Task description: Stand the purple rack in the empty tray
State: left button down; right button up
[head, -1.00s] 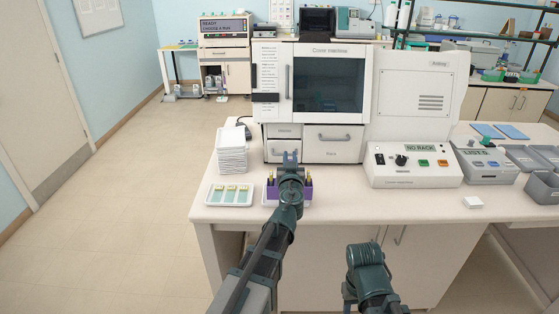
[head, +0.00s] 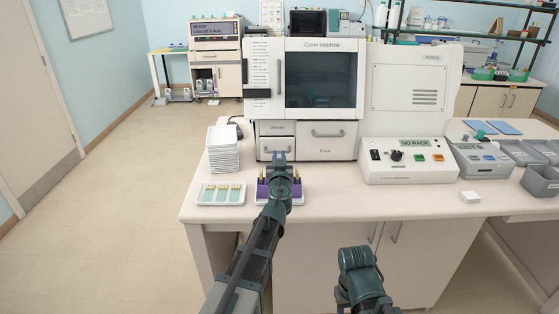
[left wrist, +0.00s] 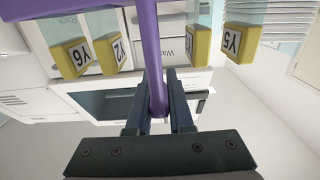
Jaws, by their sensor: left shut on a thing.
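The purple rack (head: 262,190) is at the bench's front left in the head view, partly hidden behind my left arm. It looks upright, over or in a white tray (head: 296,202) whose rim shows beneath; I cannot tell whether its base touches the tray. My left gripper (head: 279,160) is shut on the rack's purple handle bar, which also shows in the left wrist view (left wrist: 151,50). Slides with yellow labels, one reading Y5 (left wrist: 238,42), hang on both sides of the bar. My right arm shows at the bottom, but its gripper is not in view.
A white tray with several slides (head: 221,201) lies just left of the rack. A stack of white trays (head: 223,152) stands behind it. The cover machine (head: 318,120) is close behind the rack. The bench front right of the rack (head: 335,190) is clear.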

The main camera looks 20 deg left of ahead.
pick_arm(q)
jog(key=shift+f, duration=0.15)
jog(key=c, duration=0.8)
grip_release()
jog(key=v, duration=1.2)
jog(key=shift+r, duration=0.25)
